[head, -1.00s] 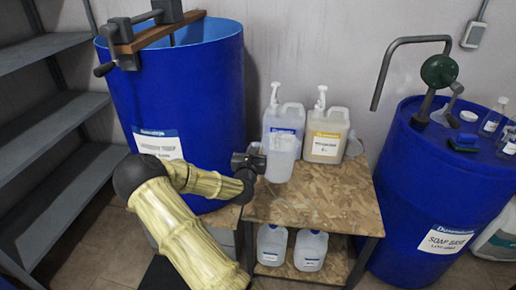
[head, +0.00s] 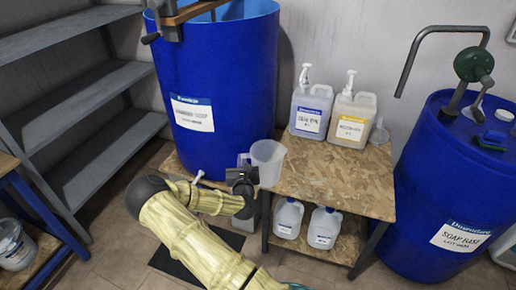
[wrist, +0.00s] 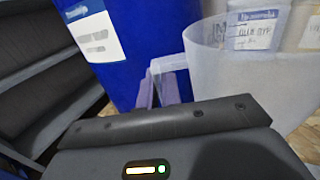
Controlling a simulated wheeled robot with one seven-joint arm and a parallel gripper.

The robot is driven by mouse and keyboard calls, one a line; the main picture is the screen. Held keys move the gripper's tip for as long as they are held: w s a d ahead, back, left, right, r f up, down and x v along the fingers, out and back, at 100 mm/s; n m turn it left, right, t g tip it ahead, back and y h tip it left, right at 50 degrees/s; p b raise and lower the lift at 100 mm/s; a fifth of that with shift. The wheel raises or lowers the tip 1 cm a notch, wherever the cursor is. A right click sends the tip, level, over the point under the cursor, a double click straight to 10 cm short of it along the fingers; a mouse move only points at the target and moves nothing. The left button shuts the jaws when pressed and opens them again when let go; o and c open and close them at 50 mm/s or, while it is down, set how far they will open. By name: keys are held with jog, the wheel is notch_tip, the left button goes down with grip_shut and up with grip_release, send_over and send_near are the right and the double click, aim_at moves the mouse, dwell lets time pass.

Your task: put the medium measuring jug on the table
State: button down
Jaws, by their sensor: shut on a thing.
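The measuring jug (head: 268,160) is a translucent, pale, open-topped vessel. My gripper (head: 242,180) is shut on its handle, on the jug's left side. The jug is upright or nearly so, at the left edge of the chipboard table (head: 335,190). I cannot tell whether its base touches the board. In the wrist view the jug (wrist: 240,85) fills the upper right, and its handle runs down between the fingers of my gripper (wrist: 165,90). The gripper's dark body hides the jug's lower part.
Two pump bottles (head: 310,112) (head: 352,120) and a clear funnel (head: 379,133) stand at the table's back. The table's front is bare. Blue drums stand left (head: 218,90) and right (head: 440,180). Two jugs (head: 288,218) (head: 324,228) sit on the lower shelf. A second table (head: 8,165) is at far left.

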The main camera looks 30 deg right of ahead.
jog(key=s+a+f+n+y+b, duration=0.2)
jog(key=a+f+y+b, duration=0.2)
jog(key=a+f, duration=0.4)
jog(key=s+a+f+n+t+y+b, duration=0.1)
jog(key=a+f+b, duration=0.5)
jog(key=f, duration=0.8)
jog(key=s+a+n+y, duration=0.1)
jog(key=a+n+y, duration=0.1)
jog(key=a+y, duration=0.1)
jog(key=shift+a+t, duration=0.2)
jog(key=shift+t, duration=0.1)
